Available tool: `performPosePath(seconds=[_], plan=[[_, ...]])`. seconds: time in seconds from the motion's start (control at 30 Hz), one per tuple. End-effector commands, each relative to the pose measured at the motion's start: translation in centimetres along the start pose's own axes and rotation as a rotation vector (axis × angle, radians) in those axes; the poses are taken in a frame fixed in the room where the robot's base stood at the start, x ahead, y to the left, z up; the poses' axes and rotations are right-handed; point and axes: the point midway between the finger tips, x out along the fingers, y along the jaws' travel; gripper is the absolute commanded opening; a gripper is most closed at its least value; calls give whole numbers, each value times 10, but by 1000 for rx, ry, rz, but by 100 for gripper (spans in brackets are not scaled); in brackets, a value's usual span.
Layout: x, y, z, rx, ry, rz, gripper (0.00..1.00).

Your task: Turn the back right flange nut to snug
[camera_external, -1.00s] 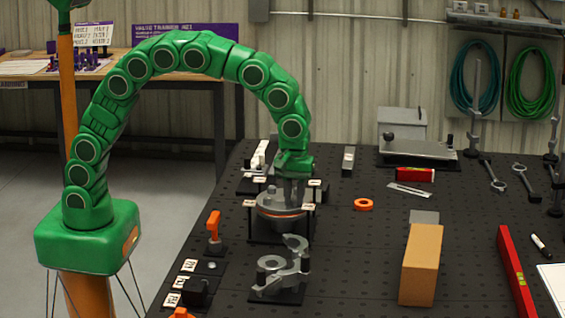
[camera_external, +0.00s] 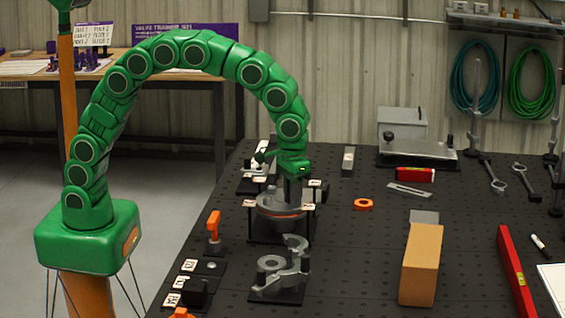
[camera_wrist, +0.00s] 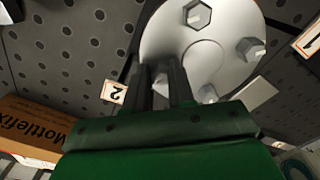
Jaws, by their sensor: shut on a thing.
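The round grey flange (camera_external: 272,212) stands on a dark fixture on the table, with an orange band around it. In the wrist view the pale flange disc (camera_wrist: 215,55) fills the upper middle. Three hex nuts show on it: one at the top (camera_wrist: 198,14), one at the right (camera_wrist: 249,48) and one lower, partly hidden (camera_wrist: 208,94). My gripper (camera_external: 291,200) points straight down over the back right part of the flange. In the wrist view its dark fingers (camera_wrist: 162,72) are close together at the disc's left edge, shut on a flange nut that they hide.
Number cards stand around the flange, one marked 2 (camera_wrist: 113,92). An orange-handled valve (camera_external: 213,228) and a grey casting (camera_external: 280,272) are in front.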

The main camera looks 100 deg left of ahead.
Motion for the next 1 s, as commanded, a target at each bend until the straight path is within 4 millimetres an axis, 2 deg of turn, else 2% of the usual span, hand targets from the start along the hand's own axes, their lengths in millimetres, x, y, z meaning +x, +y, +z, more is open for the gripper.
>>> performPosePath(seconds=[0.3,0.83,0.87,1.0], plan=[[-2,0,-1,113,4,3,0],[-3,0,-1,133,5,3,0],[-3,0,-1,133,5,3,28],[-2,0,-1,133,4,2,49]])
